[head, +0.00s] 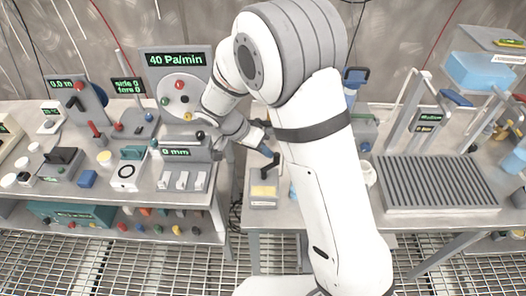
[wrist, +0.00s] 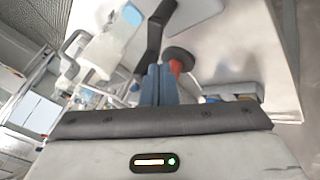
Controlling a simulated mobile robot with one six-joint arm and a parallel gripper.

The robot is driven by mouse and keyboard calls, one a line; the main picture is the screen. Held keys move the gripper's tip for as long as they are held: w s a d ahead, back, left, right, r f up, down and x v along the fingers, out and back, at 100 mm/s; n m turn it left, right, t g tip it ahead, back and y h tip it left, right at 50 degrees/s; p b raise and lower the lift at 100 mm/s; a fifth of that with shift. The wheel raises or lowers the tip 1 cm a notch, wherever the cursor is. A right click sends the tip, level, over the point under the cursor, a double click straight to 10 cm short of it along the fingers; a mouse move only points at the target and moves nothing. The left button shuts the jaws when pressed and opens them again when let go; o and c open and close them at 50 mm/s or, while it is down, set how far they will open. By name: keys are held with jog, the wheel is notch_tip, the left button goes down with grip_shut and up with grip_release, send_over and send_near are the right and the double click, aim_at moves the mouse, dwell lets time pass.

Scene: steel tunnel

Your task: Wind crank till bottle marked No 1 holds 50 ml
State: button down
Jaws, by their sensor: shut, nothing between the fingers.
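My gripper (head: 264,150) is low over the bench, left of my arm's white forearm in the head view. Its two blue fingers (wrist: 160,86) are together in the wrist view, with nothing between them. A black angled bar, which looks like a crank (wrist: 152,38), is just beyond the fingertips; I cannot tell whether they touch. In the head view a black handle (head: 269,168) stands above a pale box with a yellow label (head: 263,196), just below my gripper. No bottle marked No 1 can be read; my arm hides part of the bench.
A panel reading "40 Pa/min" (head: 177,60) and a "0 mm" unit (head: 176,153) stand left. A ribbed grey tray (head: 437,184) is right. A red and black knob (wrist: 178,60) is close right of the fingers in the wrist view. Grating floor (head: 120,265) lies in front.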

jog(key=shift+d+f+m+g+b, duration=0.15)
jog(key=shift+m+g+b, duration=0.2)
jog(key=shift+b, duration=0.2)
jog(key=shift+d+m+g+b, duration=0.3)
jog(key=shift+m+g+b, duration=0.35)
jog(key=shift+m+b, duration=0.55)
jog(key=shift+s+d+m+g+y+b, duration=0.2)
jog(key=shift+m+g+b, duration=0.25)
jog(key=shift+m, duration=0.35)
jog(key=shift+s+d+m+g+y+b, duration=0.1)
jog(key=shift+d+m+g+b, duration=0.1)
jog(key=shift+m+g, duration=0.45)
